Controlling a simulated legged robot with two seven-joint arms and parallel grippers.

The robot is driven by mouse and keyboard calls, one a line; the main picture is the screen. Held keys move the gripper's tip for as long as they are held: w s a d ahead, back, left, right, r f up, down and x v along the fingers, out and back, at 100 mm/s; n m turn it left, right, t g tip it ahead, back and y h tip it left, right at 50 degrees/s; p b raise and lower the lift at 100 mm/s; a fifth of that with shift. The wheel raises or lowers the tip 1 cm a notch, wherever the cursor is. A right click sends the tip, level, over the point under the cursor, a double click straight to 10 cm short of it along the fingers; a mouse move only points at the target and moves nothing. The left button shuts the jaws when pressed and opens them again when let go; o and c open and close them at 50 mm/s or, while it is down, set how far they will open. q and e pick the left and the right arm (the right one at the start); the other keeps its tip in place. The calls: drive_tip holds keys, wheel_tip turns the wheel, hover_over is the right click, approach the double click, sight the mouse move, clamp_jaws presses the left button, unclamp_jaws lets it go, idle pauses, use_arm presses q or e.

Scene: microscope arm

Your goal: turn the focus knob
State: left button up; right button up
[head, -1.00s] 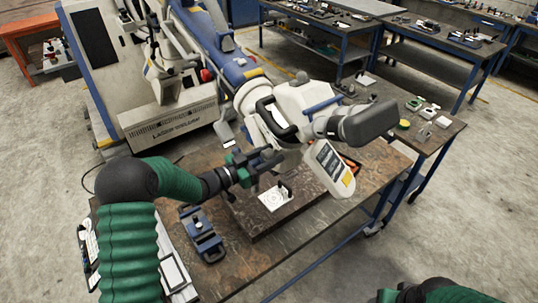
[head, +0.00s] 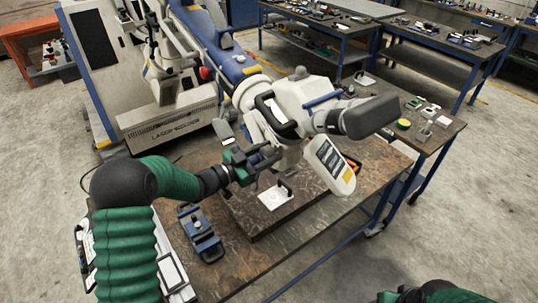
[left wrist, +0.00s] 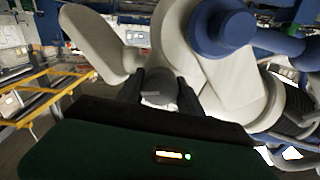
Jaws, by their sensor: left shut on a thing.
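The microscope head (head: 300,97) is a white body on a jointed arm, with a dark grey eyepiece part (head: 372,117) and a hanging control panel (head: 330,165). My left gripper (head: 276,157) reaches it from the left, at its underside. In the head view the knob is hidden by the gripper and microscope. My right gripper (head: 408,294) shows only in part at the bottom edge.
The workbench (head: 243,262) carries a dark slab (head: 310,203) with a white sheet (head: 274,198) below the microscope, and a blue vise (head: 202,237). A laser welder (head: 165,121) stands behind. A side table (head: 450,135) holds small parts at right.

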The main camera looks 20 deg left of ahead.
use_arm(q)
drive_tip(key=o, duration=1)
drive_tip(key=shift+r, duration=0.15)
drive_tip(key=o, duration=0.4)
drive_tip(key=shift+s+a, duration=0.15)
drive_tip(key=shift+a, duration=0.05)
drive_tip(key=shift+s+a, duration=0.2)
drive_tip(key=b+v, duration=0.5)
drive_tip(key=v, duration=1.1)
drive_tip(key=shift+a, duration=0.15)
